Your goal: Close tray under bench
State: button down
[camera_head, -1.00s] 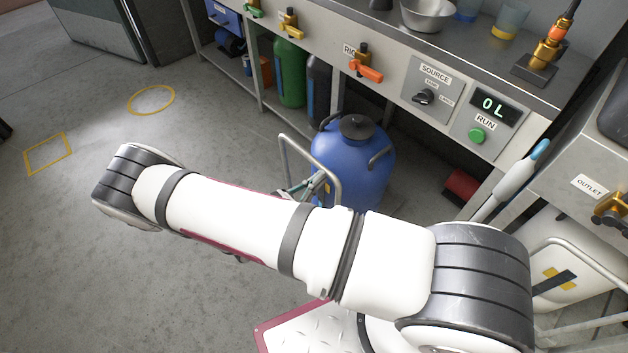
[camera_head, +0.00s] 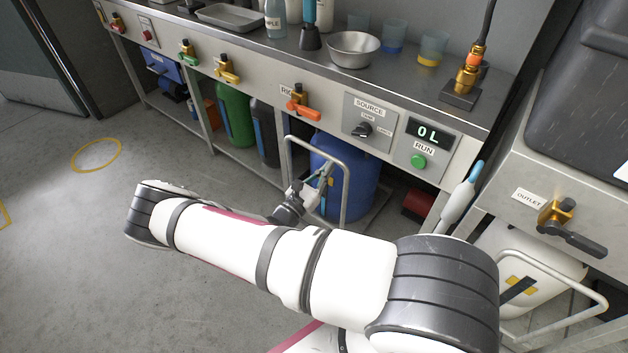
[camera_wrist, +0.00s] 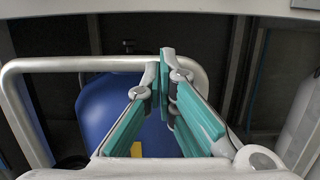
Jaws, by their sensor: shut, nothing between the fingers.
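An upright metal hoop handle (camera_head: 317,150) rises on the tray's near side. My gripper (camera_head: 326,172) is at this hoop, small and partly hidden by my arm in the head view. In the wrist view, my gripper (camera_wrist: 163,62) has its teal fingers shut and empty. The tips overlap the hoop's top bar (camera_wrist: 80,65), with the blue drum (camera_wrist: 105,110) behind. Contact with the bar cannot be told.
The bench (camera_head: 240,78) carries valves, a source dial and a RUN panel (camera_head: 424,145) reading 0 L. A green cylinder (camera_head: 236,113) stands on the shelf left. A white container (camera_head: 525,270) and outlet valve (camera_head: 560,222) are at right. Floor at left is clear.

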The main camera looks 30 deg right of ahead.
jog(key=shift+f+x, duration=0.2)
jog(key=shift+x, duration=1)
jog(key=shift+d, duration=0.1)
